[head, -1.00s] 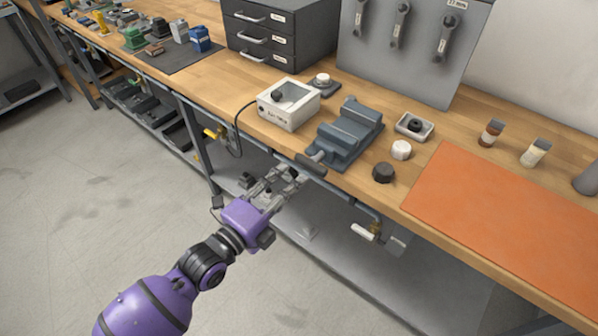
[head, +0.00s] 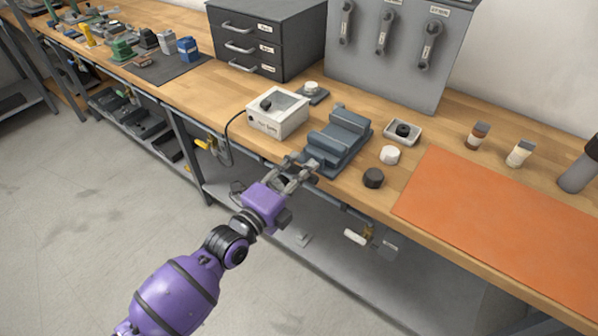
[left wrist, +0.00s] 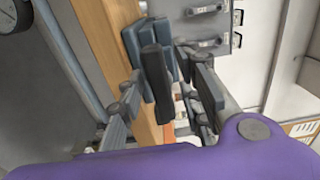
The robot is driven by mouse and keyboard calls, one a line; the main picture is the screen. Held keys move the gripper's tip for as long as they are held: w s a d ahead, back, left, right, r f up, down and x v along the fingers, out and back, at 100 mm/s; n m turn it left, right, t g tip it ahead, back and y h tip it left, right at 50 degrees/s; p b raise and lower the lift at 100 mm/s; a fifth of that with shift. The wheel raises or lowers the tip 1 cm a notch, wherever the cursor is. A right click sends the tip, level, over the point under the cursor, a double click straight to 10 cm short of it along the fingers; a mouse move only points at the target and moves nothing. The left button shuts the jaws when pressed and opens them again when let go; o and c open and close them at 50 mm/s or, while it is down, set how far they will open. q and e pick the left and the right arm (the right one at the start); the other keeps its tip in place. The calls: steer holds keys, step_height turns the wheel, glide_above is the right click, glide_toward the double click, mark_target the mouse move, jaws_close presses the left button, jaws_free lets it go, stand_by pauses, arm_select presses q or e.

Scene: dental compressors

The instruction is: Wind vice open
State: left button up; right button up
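The blue-grey vice (head: 338,140) sits near the front edge of the wooden bench in the head view. Its jaws show in the left wrist view (left wrist: 133,42). The vice's dark bar handle (left wrist: 156,82) stands out in front of it in the wrist view. My left gripper (head: 301,168) is at the front of the vice, over the bench edge. In the wrist view its fingers (left wrist: 166,88) are spread on either side of the handle, with a gap visible on the right. In the head view the fingers mostly hide the handle. My right gripper is out of view.
A white control box (head: 278,113) stands left of the vice. A white knob (head: 390,155), a black knob (head: 373,178) and a small tray (head: 403,131) lie to its right. An orange mat (head: 500,220) covers the bench farther right. Valves and pipes run under the edge.

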arm_select(q)
jaws_close()
steer(key=shift+r, duration=0.1)
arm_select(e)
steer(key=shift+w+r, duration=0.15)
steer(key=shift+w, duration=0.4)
